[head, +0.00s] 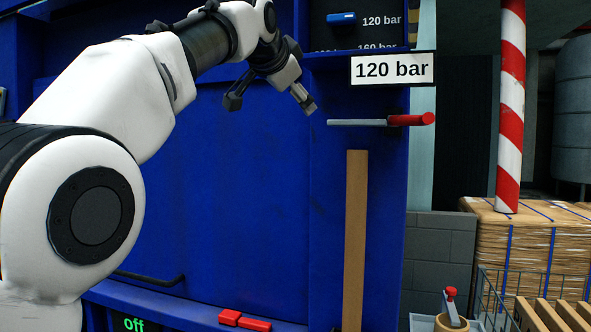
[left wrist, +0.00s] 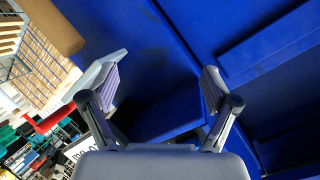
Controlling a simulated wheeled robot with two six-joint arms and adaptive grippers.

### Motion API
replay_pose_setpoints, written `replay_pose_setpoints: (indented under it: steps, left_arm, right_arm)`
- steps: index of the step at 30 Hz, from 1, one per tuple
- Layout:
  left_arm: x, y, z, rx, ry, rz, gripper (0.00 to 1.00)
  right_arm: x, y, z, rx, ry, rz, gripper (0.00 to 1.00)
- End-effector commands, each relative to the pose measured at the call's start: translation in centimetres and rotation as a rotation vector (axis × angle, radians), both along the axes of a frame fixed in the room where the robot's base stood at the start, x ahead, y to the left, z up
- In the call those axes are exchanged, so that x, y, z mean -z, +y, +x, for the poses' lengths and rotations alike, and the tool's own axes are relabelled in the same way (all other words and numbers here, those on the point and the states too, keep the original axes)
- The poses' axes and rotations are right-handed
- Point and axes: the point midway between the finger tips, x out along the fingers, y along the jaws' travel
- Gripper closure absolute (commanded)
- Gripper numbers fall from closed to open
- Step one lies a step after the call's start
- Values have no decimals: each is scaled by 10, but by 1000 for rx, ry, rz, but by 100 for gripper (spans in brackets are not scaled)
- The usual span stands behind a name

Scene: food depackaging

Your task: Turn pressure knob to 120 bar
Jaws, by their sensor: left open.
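The blue pressure knob (head: 342,18) sits on a dark panel at the top of the head view. It lies level, with its right end beside the printed "120 bar" mark. A "160 bar" mark below is partly cut off by the panel's lower edge. A white "120 bar" sign (head: 392,69) hangs below the panel. My left gripper (head: 270,103) is open and empty, below and left of the knob, apart from it. In the left wrist view the open fingers (left wrist: 160,85) have blue machine surface behind them; the knob is not visible there. My right gripper is not in view.
A lever with a red handle (head: 410,119) sticks out below the sign; its handle also shows in the left wrist view (left wrist: 52,121). A brown plank (head: 355,240) stands upright against the blue machine.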

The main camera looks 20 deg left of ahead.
Motion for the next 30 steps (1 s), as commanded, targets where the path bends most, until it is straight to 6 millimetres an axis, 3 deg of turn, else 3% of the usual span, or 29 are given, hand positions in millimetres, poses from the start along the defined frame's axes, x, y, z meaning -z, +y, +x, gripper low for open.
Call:
replay_pose_setpoints:
  steps: [9, 21, 30]
  left_arm:
    - [67, 6, 39, -8, 119, -9, 12]
    - [149, 13, 73, -19, 252, -20, 12]
    - [167, 14, 78, -22, 278, -22, 12]
  right_arm:
    - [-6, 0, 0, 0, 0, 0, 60]
    - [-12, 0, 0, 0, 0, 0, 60]
    - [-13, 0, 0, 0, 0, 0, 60]
